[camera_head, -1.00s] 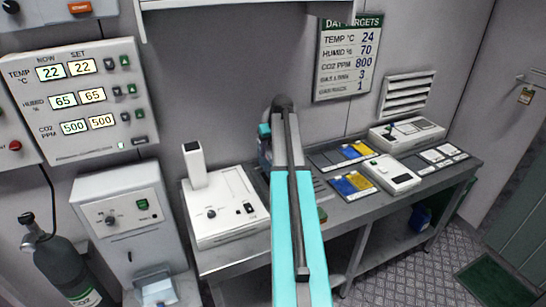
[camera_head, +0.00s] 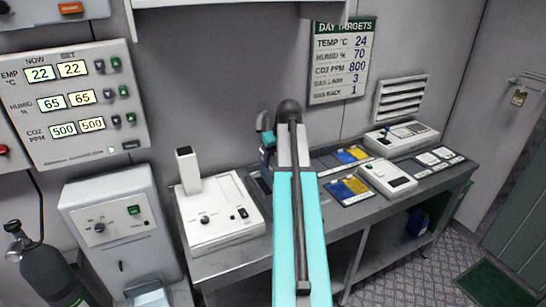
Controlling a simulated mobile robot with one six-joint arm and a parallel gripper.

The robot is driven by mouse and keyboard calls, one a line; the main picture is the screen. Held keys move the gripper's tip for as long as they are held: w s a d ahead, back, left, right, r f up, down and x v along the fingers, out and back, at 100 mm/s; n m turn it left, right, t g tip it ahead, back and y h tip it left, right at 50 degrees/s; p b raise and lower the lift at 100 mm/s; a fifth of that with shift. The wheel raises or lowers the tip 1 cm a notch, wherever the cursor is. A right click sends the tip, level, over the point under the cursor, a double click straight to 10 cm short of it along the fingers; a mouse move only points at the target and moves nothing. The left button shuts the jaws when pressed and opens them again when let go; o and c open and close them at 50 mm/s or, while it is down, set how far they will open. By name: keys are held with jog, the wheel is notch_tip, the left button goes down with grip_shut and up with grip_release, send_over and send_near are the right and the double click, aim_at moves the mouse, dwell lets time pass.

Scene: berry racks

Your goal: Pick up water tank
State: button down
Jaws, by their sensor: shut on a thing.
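My arm reaches out over the workbench. My gripper (camera_head: 266,150) is at its far end, beside and below the dark wrist, and is largely hidden behind the arm. It is shut on a small dark blue thing (camera_head: 267,160), of which only a sliver shows; this may be the water tank, but I cannot tell for sure. A white cabinet machine (camera_head: 120,222) at the lower left has a pale tray-like part (camera_head: 152,297) at its front, cut by the picture's bottom edge.
The bench (camera_head: 345,212) carries a white device with an upright post (camera_head: 215,215) left of my arm. Right of it lie blue and yellow cards (camera_head: 347,188) and white instruments (camera_head: 387,177). A gas cylinder (camera_head: 50,275) stands at left.

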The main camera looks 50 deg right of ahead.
jog(key=s+a+b, duration=0.2)
jog(key=s+a, duration=0.2)
jog(key=s, duration=0.6)
jog(key=shift+r, duration=0.1)
dwell(0.6)
